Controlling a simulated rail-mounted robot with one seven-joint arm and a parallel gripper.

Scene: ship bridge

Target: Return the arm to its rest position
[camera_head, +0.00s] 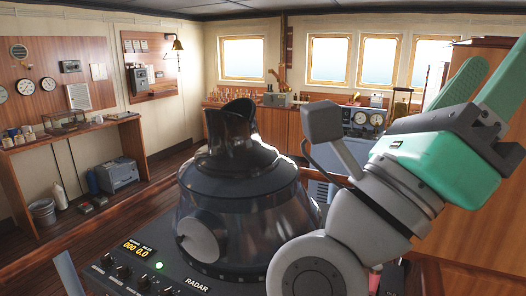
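My gripper (502,56) is at the upper right, at the end of my raised arm. Its two green fingers point up and to the right and stand apart with a gap between them. Nothing shows between them, but the tip of the right finger is cut off by the picture edge. The green gripper body (437,160) joins my grey arm links, which fold up from the bottom right. The gripper is in front of the wooden cabinet at the right and touches nothing that I can see.
A radar console (222,289) with a dark viewing hood (232,130) fills the front centre, close left of my arm. A wooden cabinet (490,230) stands at the right. A side shelf (70,130), a grey box (118,174) and a bucket (43,212) line the left wall. Open floor lies at left.

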